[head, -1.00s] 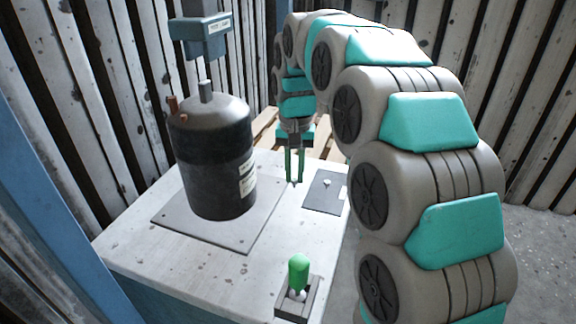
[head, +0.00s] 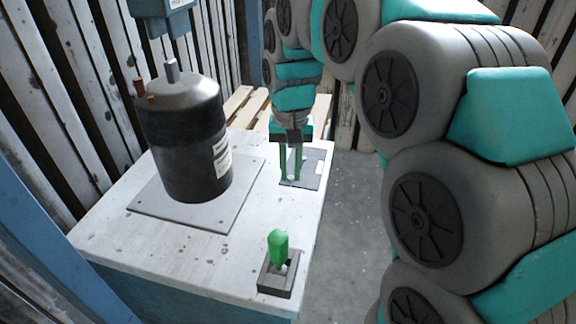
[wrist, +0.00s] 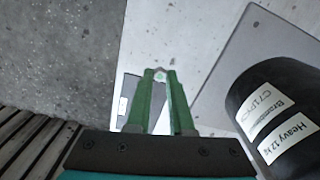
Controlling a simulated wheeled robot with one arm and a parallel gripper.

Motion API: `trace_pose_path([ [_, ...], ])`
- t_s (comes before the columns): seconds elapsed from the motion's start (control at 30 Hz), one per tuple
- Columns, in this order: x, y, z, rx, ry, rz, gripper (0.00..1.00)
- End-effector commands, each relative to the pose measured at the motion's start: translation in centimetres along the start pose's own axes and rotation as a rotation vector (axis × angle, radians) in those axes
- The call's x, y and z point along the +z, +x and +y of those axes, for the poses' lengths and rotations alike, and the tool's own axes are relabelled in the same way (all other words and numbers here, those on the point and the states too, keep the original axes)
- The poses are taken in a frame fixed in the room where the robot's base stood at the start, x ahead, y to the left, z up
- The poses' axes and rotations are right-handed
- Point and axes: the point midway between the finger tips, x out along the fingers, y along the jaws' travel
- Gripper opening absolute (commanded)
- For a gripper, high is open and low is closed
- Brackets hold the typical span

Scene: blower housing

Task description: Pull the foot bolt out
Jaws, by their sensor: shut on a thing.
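The black blower housing (head: 188,150) stands upright on a grey foot plate (head: 150,205) on the white table. My gripper (head: 290,181) points down at the left edge of the dark grey pad (head: 313,172), right of the plate. In the wrist view, the fingertips of my gripper (wrist: 160,75) are shut on a small pale metal piece, the foot bolt (wrist: 160,71). The bolt is mostly hidden by the fingers and shows clear of the plate (wrist: 262,50). How high it is above the table I cannot tell.
A green-handled lever (head: 278,247) stands in a grey block at the table's front right corner. A blue-grey block (head: 163,12) hangs above the housing. Pallet wood (head: 240,103) lies behind the table. Bare floor (head: 345,215) is to the right.

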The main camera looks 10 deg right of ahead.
Motion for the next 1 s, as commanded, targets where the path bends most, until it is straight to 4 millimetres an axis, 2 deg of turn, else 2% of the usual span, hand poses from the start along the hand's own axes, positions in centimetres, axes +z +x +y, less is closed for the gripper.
trace_pose_path([
  [0.37,0.0,-0.3,0.0,0.000,0.000,0.000,0.00],
  [0.9,0.0,-4.8,0.0,0.000,0.000,0.000,0.00],
  [1.0,0.0,-5.1,0.0,0.000,0.000,0.001,0.00],
])
